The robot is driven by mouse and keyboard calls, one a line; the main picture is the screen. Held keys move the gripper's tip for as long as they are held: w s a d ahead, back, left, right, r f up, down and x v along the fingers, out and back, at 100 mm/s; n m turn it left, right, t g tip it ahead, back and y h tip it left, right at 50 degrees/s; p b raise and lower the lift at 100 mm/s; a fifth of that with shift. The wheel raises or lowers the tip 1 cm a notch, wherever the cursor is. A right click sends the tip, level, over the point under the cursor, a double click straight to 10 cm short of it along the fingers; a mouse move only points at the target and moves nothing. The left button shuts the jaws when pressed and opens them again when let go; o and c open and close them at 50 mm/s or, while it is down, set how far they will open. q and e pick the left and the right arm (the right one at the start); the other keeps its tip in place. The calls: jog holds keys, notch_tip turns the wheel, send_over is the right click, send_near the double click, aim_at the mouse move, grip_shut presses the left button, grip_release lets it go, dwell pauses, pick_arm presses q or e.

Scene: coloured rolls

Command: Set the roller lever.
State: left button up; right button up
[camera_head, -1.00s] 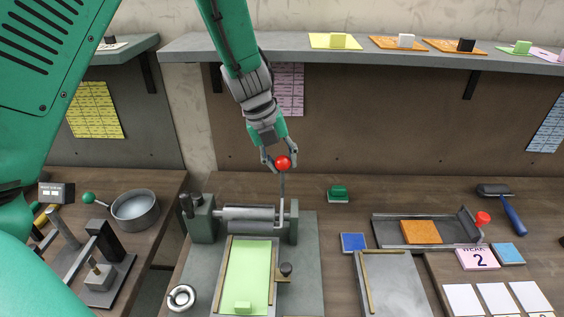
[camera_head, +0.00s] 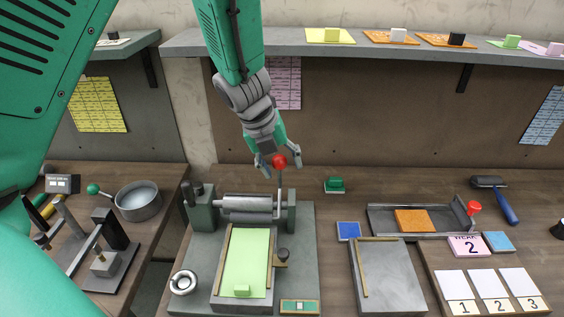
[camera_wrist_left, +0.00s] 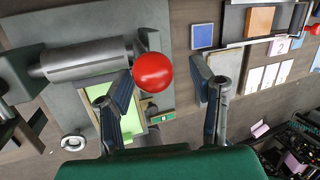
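The roller lever is an upright metal rod with a red ball knob (camera_head: 279,161), at the right end of the grey roller (camera_head: 248,205) of a press. My left gripper (camera_head: 278,164) is over the knob, with its fingers spread to either side of it. In the left wrist view the red knob (camera_wrist_left: 153,72) lies near the left finger, with a clear gap to the right finger, so the gripper (camera_wrist_left: 168,92) is open. Whether a finger touches the knob I cannot tell. My right gripper is not in view.
A tray with a green sheet (camera_head: 246,258) lies in front of the roller. To its right are a dark knob (camera_head: 283,254), an empty grey tray (camera_head: 390,280) and a blue pad (camera_head: 349,231). A metal pot (camera_head: 138,201) stands at left. A shelf (camera_head: 380,48) runs above the bench.

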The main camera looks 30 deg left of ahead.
pick_arm(q)
jog(key=shift+w+a+r, duration=0.2)
jog(key=shift+w+a, duration=0.05)
jog(key=v, duration=0.6)
jog(key=shift+s+a+r, duration=0.2)
jog(key=shift+s+a, duration=0.1)
jog(key=shift+a, duration=0.1)
jog(key=shift+d+v, duration=0.15)
jog(key=shift+v, duration=1.05)
jog(key=shift+d+v, duration=0.15)
jog(key=shift+v, duration=1.05)
